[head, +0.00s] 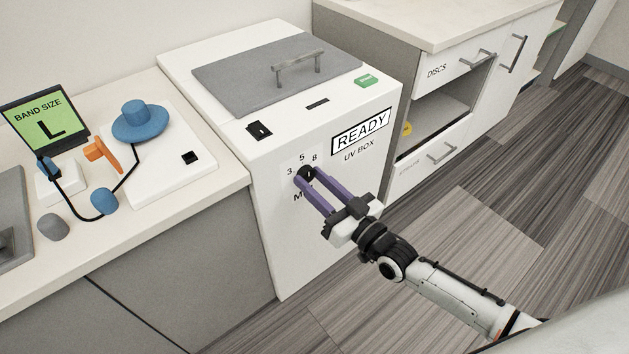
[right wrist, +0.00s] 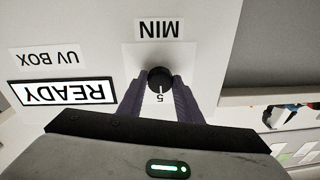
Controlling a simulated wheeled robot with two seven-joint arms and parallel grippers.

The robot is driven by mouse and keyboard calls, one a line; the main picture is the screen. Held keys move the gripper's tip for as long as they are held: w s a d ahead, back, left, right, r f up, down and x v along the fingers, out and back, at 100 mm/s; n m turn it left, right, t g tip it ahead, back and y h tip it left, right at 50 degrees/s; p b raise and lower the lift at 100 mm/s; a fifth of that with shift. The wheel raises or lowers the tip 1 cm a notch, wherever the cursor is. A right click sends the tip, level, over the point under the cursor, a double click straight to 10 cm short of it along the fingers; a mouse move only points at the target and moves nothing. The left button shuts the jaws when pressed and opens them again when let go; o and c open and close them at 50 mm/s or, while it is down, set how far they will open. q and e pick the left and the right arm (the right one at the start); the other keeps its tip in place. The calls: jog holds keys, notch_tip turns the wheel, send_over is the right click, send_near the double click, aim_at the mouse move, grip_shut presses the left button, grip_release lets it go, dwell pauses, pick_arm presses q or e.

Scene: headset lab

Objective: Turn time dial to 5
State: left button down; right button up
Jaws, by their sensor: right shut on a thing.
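The time dial (head: 305,172) is a small black knob on the front of the white UV box (head: 270,230), with the numbers 3, 5 and 8 around its top and a partly hidden label below. My right gripper (head: 310,178) has its two purple fingers shut on the dial, one on each side. The right wrist view shows the panel upside down. There the dial (right wrist: 160,77) sits between the fingertips, and its white mark lines up with the 5 (right wrist: 160,98). The MIN label (right wrist: 159,28) is on the opposite side. My left gripper is not in view.
The box has a grey lid with a handle (head: 298,68), a green button (head: 366,81) and a READY sign (head: 361,131). A counter at left holds a BAND SIZE L screen (head: 46,118) and a blue hat-shaped piece (head: 139,122). Drawers stand at right; floor in front is clear.

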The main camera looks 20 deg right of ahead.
jog(key=shift+m, duration=0.5)
jog(key=o, duration=1)
jog(key=shift+o, duration=0.2)
jog(key=p+v, duration=0.1)
jog(key=v, duration=0.9)
jog(key=shift+s, duration=0.2)
